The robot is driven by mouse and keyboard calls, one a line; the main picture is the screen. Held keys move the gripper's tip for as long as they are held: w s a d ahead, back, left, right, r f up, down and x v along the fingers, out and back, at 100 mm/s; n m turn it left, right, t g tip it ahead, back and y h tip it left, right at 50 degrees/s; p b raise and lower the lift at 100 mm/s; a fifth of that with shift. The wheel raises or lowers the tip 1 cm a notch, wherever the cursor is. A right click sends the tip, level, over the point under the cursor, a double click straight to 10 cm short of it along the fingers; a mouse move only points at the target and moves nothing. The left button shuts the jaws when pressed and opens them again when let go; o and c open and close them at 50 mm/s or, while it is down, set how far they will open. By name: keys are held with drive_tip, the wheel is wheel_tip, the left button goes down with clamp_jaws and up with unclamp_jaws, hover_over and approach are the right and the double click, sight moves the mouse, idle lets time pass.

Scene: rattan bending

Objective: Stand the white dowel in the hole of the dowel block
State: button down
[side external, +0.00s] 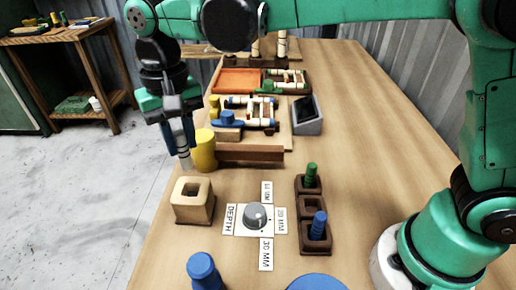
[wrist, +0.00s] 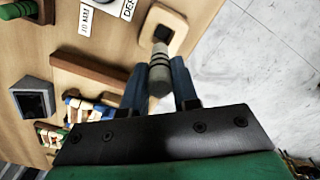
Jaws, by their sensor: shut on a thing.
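The white dowel (side external: 184,149), pale with dark bands, is held between my gripper's blue fingers (side external: 179,142). It points down, slightly tilted in the side view. In the wrist view the dowel (wrist: 159,72) sits between both fingers, its far end toward the block. The dowel block (side external: 193,207) is light wood with a square hole on top, at the table's left edge. The dowel's lower end is apart from the block, above and behind it in the side view. In the wrist view the block (wrist: 178,24) lies just beyond the dowel, its dark hole partly covered by the dowel tip.
A yellow cylinder (side external: 204,152) stands close beside my gripper, with a brown wooden bar (side external: 250,154) to its right. A depth dial (side external: 256,215) with labels and a dark rack (side external: 301,208) with green and blue pegs lie right of the block. A blue cylinder (side external: 204,271) is in front.

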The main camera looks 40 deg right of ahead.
sight(185, 168)
drive_tip(key=shift+w+a+f, duration=0.1)
drive_tip(key=shift+a+f, duration=0.15)
drive_tip(key=shift+f, duration=3.15)
drive_tip(key=shift+f, duration=0.25)
drive_tip(key=c, duration=0.6)
unclamp_jaws()
drive_tip(key=shift+r, duration=4.5)
drive_tip(key=shift+d, duration=0.15)
